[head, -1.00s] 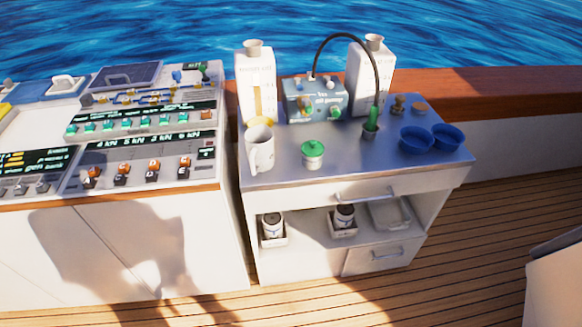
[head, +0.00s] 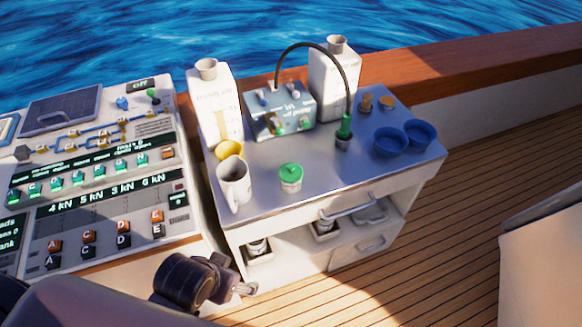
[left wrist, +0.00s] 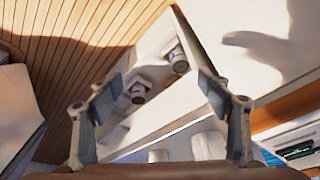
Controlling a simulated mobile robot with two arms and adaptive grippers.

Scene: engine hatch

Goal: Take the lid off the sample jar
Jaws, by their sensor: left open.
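The sample jar (head: 290,187) is a small white jar standing upright on the metal top of the cart, near its front edge. Its green knobbed lid (head: 291,171) sits on it. My left gripper (head: 246,289) is low in front of the cart in the head view, below and to the left of the jar and well apart from it. In the left wrist view, its two fingers (left wrist: 163,92) are spread and nothing is between them. I cannot make out the sample jar in that view. My right gripper is not in view.
A white mug (head: 234,184) stands left of the jar. Behind are two white canisters (head: 213,108) (head: 334,82) and a pump box (head: 279,110) with a black hose. Blue bowls (head: 391,142) are at the right. A control panel (head: 100,190) is left of the cart.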

